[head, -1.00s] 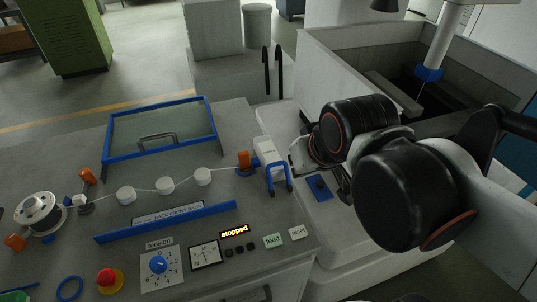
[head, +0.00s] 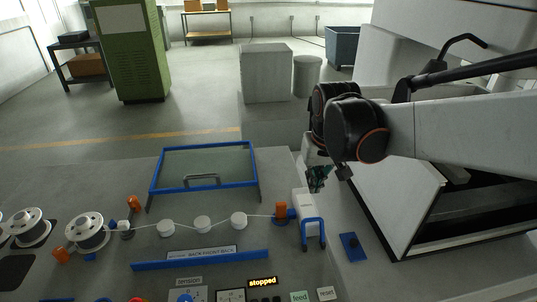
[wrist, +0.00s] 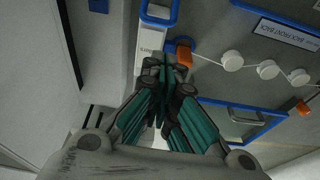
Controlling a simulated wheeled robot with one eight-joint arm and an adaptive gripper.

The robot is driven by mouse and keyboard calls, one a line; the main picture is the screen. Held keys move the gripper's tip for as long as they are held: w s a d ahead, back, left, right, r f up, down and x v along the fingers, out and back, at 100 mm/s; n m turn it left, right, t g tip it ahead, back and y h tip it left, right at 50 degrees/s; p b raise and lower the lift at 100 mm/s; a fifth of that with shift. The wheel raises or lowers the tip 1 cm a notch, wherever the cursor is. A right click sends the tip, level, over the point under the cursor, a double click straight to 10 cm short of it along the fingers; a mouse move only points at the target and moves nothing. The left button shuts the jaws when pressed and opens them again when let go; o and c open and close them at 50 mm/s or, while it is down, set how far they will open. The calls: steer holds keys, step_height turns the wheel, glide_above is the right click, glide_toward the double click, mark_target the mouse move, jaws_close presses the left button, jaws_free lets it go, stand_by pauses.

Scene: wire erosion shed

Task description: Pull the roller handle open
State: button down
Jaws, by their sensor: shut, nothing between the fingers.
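An orange handle (head: 281,210) stands at the right end of the wire path on the grey panel (head: 225,185), beside a white block (head: 305,204) with a blue loop (head: 313,232). Which part is the roller handle is not labelled. My gripper (head: 317,186) is shut and empty, above and behind the white block in the head view. In the wrist view, my closed teal fingers (wrist: 165,70) point toward the white block (wrist: 149,42) and the orange handle (wrist: 184,54), with the blue loop (wrist: 160,20) beyond. The fingers partly cover the orange handle's surroundings; contact is not clear.
White rollers (head: 202,223) carry the wire leftward to a spool (head: 87,231). A blue-framed glass cover (head: 205,168) with a grey handle lies behind them. Another orange handle (head: 134,202) stands left. The display (head: 262,282) reads "stopped". A large white tank (head: 400,205) is right.

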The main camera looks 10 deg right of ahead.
steer(key=g+p, duration=0.1)
steer(key=g, duration=0.1)
glide_above(300, 207)
steer(key=s, duration=0.1)
step_height(300, 207, down, 4)
steer(key=shift+w+a+f, duration=0.15)
steer(key=shift+f, duration=0.35)
steer(key=f, duration=0.3)
steer(key=f+b, duration=0.1)
steer(key=f, duration=0.3)
steer(key=f+b, duration=0.1)
steer(key=f, duration=0.2)
steer(key=shift+w+f, duration=0.15)
steer(key=shift+w, duration=0.1)
steer(key=s, duration=0.1)
steer(key=s+r, duration=0.1)
steer(key=s, duration=0.1)
steer(key=shift+r+b, duration=0.1)
steer(key=shift+b, duration=0.25)
steer(key=shift+s+r, duration=0.2)
steer(key=shift+s, duration=0.25)
